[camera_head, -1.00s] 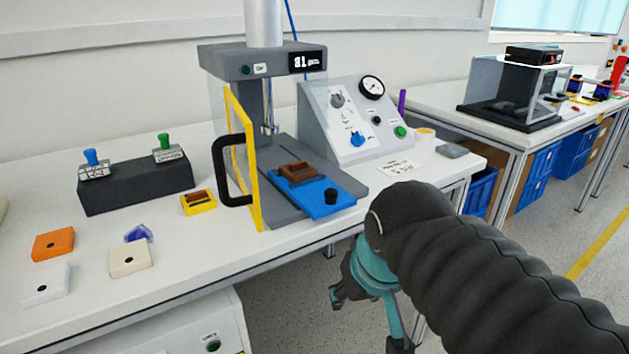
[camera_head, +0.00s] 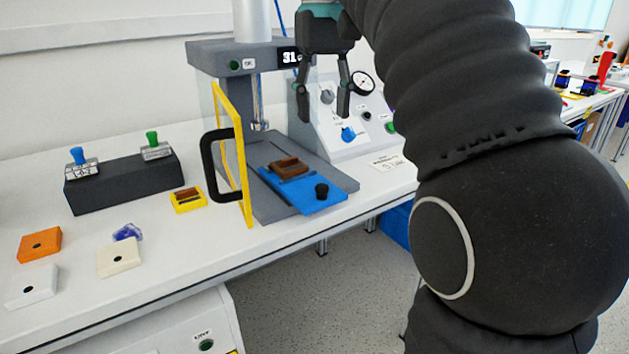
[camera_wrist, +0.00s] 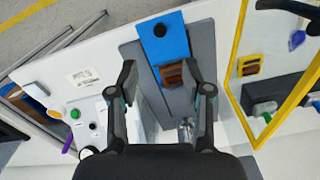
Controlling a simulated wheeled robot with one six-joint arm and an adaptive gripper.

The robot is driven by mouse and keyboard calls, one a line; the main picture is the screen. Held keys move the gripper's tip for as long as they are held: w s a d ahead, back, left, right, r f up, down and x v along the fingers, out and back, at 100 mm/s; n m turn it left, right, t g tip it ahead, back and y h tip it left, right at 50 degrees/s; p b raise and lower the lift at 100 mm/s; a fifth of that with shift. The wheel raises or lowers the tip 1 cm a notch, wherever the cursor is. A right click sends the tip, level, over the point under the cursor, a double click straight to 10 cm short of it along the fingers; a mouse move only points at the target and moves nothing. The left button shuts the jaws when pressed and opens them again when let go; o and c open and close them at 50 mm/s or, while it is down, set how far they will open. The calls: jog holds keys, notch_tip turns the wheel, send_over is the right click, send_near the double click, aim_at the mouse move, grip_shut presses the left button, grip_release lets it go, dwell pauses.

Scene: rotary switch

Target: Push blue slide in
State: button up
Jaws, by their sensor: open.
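The blue slide (camera_head: 312,192) is a flat blue plate with a black knob (camera_head: 321,190) on its near end. It sticks out toward the table's front edge from the grey press base (camera_head: 272,206). A brown block (camera_head: 287,166) sits on the slide. My gripper (camera_head: 324,116) is open and empty, pointing down above and behind the slide, in front of the control panel. In the wrist view, the slide (camera_wrist: 166,42) lies beyond the fingers, and my gripper (camera_wrist: 166,72) touches nothing visible.
A yellow-framed clear door (camera_head: 240,150) with a black handle stands open left of the slide. The sloped control panel (camera_head: 345,140) is to the right. A black stamp block (camera_head: 120,183) and several small square pieces lie at the left.

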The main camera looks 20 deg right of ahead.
aim_at(323, 187)
notch_tip(323, 187, down, 14)
jog(key=b, duration=0.4)
jog(key=shift+r+b, duration=0.2)
jog(key=shift+b, duration=0.15)
grip_shut()
